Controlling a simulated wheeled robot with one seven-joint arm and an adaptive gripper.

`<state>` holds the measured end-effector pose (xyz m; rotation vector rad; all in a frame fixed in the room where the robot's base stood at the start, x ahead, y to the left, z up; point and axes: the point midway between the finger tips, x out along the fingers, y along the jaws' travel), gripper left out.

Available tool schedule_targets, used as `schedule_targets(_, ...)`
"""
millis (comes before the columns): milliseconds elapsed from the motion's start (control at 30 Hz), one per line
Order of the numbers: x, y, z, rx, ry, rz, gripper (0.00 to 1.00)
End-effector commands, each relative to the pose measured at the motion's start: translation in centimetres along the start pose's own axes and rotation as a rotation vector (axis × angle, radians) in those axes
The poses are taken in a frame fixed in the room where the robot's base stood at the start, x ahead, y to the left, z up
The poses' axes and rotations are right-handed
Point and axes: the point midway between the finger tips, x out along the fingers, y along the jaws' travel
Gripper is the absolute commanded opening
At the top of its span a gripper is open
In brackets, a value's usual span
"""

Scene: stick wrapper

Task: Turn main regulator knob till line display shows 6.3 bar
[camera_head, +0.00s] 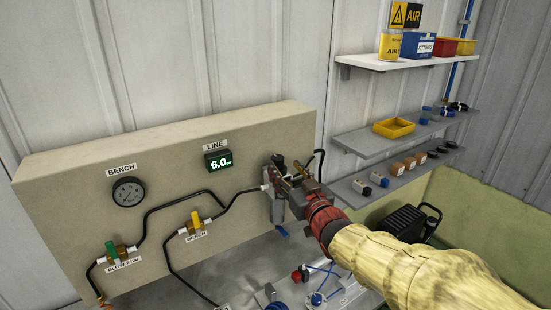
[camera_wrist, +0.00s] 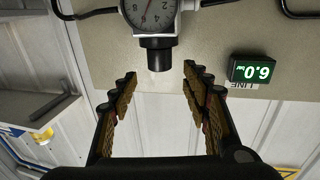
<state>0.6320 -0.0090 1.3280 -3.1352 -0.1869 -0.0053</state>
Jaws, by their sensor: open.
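The line display (camera_head: 218,161) on the beige panel reads 6.0 in green digits under the LINE label. It also shows upside down in the wrist view (camera_wrist: 252,70). The main regulator (camera_head: 277,207) is on the panel's right side, partly hidden by my gripper (camera_head: 287,178). In the wrist view, the regulator's round gauge (camera_wrist: 150,12) is at the top and its black knob (camera_wrist: 158,57) points down. My gripper (camera_wrist: 160,76) is open, with one finger on each side below the knob. I see gaps between the knob and both fingers.
Shelves (camera_head: 385,140) with bins and small parts are at the right. Fittings (camera_head: 300,275) lie on the bench below.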

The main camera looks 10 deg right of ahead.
Motion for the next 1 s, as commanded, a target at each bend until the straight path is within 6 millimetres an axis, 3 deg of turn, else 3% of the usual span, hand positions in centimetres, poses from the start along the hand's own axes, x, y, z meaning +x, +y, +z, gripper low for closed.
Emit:
schedule_targets(300, 4.6, 0.0, 0.3, 0.001, -0.005, 0.000, 0.47)
schedule_targets(500, 6.6, -0.1, 0.1, -0.001, -0.003, 0.000, 0.47)
schedule_targets(867, 7.2, 0.0, 0.1, -0.001, -0.003, 0.001, 0.47)
schedule_targets(1000, 7.2, 0.0, 0.1, -0.001, -0.003, 0.001, 0.41)
